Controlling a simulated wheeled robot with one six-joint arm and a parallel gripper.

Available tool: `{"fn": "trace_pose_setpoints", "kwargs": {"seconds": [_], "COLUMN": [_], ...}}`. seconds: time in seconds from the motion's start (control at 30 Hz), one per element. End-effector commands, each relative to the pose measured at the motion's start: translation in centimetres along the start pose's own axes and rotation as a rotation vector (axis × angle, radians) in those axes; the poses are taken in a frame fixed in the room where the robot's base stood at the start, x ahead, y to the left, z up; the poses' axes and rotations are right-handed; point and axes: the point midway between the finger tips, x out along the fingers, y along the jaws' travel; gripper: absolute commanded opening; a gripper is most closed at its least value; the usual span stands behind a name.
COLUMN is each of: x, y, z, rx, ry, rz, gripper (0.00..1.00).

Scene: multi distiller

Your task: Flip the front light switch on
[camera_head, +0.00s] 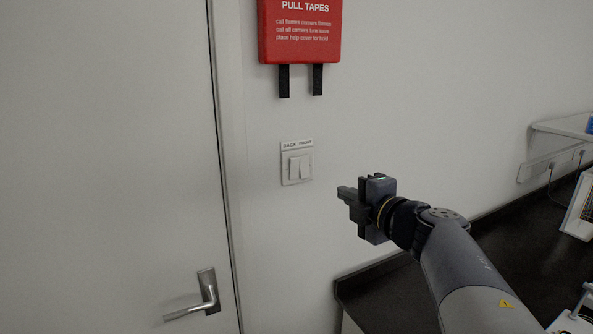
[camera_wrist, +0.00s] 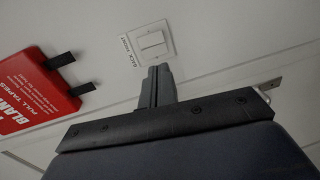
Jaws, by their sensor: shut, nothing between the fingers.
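A white wall switch plate (camera_head: 284,176) holds two side-by-side rockers under a label strip reading BACK and FRONT. The front rocker (camera_head: 304,166) is the right one in the head view. In the wrist view the plate appears turned, with the front rocker (camera_wrist: 149,38) as the upper one. Whether either rocker is on or off cannot be told. My gripper (camera_head: 343,192) is shut and empty, to the right of and a little below the plate, apart from it. In the wrist view its fingertips (camera_wrist: 160,70) point toward the plate.
A red wall box (camera_head: 300,40) with two black hanging straps is above the switch. A door (camera_head: 110,150) with a metal handle (camera_head: 206,295) is at left. A dark countertop (camera_head: 400,295) is below right. The wall around the switch is clear.

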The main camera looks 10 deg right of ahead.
Motion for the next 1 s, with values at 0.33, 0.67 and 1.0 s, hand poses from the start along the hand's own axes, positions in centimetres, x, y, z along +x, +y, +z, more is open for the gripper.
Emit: {"fn": "trace_pose_setpoints", "kwargs": {"seconds": [0.33, 0.67, 1.0], "x": [0.4, 5.5, 11.5], "y": [0.0, -0.1, 0.0], "z": [0.0, -0.1, 0.0], "rx": [0.002, 0.004, 0.003], "ry": [0.0, 0.003, 0.0], "rz": [0.001, -0.002, 0.0], "gripper": [0.0, 0.0, 0.0]}}
